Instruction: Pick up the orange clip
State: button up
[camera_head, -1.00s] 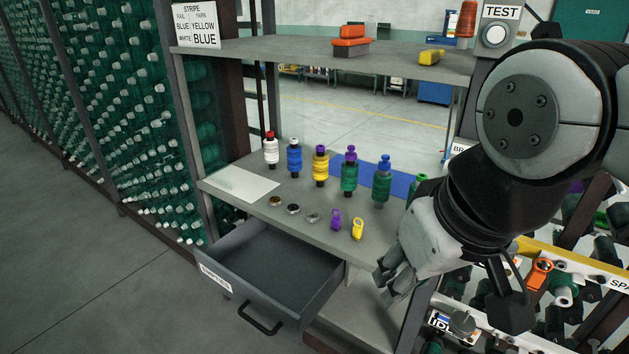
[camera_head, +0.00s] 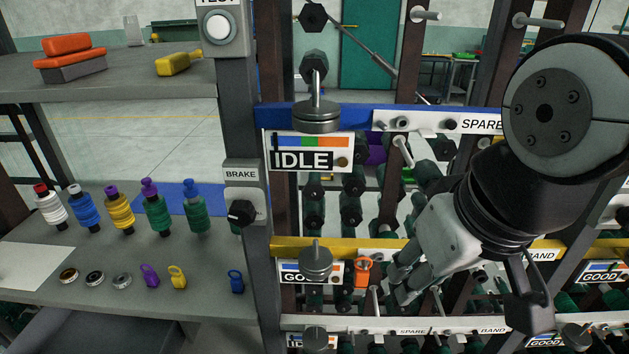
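The orange clip (camera_head: 362,272) is a small ring-topped piece on the yellow rail (camera_head: 385,246), just right of a "GOOD" label. It stands upright there, in the middle of the view. My gripper (camera_head: 398,285) is in front of the rack, a little to the right of the orange clip. Its fingers point down and left and look apart from the clip. The fingers overlap in this view, so their opening is hard to see. I see nothing held between them.
Purple (camera_head: 149,275), yellow (camera_head: 178,277) and blue (camera_head: 236,281) clips lie on the grey shelf at left, with several yarn bobbins behind. A post with a brake knob (camera_head: 241,212) stands between shelf and rack. Metal pegs and round weights (camera_head: 316,262) stick out near the orange clip.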

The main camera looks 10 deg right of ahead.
aim_at(360, 278)
jog(key=u, duration=0.5)
jog(key=k+l+u, duration=0.2)
jog(key=u, duration=0.2)
jog(key=k+l+u, duration=0.15)
jog(key=u, duration=0.25)
jog(key=k+u, duration=0.4)
jog(key=k+l, duration=0.1)
jog(key=k, duration=0.35)
